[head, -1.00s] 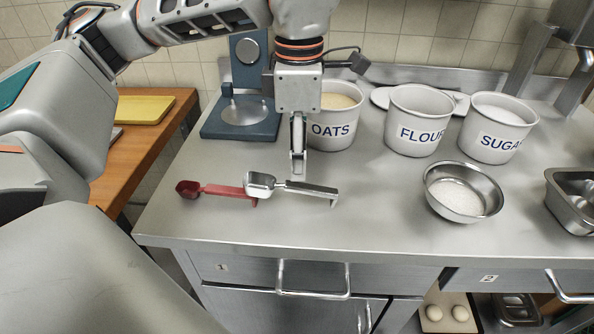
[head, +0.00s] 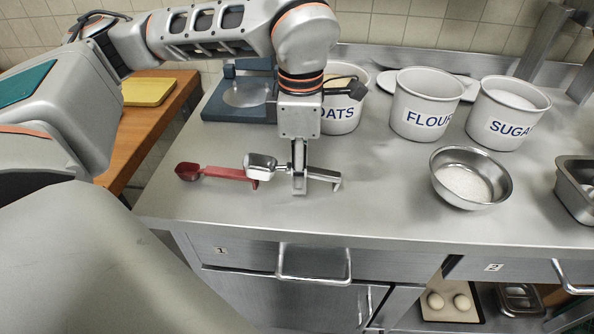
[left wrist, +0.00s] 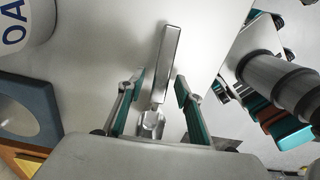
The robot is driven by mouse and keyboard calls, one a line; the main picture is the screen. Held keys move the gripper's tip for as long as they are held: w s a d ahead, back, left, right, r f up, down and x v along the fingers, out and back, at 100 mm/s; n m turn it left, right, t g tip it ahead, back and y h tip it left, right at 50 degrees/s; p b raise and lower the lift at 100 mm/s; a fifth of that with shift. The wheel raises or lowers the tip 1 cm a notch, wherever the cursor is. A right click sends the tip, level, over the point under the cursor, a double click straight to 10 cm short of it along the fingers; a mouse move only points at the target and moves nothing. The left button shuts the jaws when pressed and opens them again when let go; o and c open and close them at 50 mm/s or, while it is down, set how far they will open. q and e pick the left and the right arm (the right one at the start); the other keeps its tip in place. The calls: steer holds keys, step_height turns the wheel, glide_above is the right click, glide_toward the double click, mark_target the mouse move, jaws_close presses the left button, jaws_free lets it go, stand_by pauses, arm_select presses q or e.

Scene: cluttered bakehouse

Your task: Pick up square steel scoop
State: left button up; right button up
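The square steel scoop (head: 262,165) lies on the steel counter (head: 390,200), its bowl to the left and its handle to the right. My left gripper (head: 299,188) points straight down over the handle. In the left wrist view the gripper (left wrist: 160,98) is open, with one finger on each side of the scoop's handle (left wrist: 168,58) and a gap to each. The bowl end is partly hidden by the gripper's body there. I do not see my right gripper.
A red scoop (head: 215,173) lies close left of the steel one. A blue-grey scale (head: 240,98) and OATS (head: 343,118), FLOUR (head: 421,118) and SUGAR (head: 507,125) tubs stand behind. A steel bowl (head: 470,200) is at right. The counter's front strip is clear.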

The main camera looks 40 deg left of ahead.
arm_select(q)
jaws_close()
steer(key=shift+r, duration=0.15)
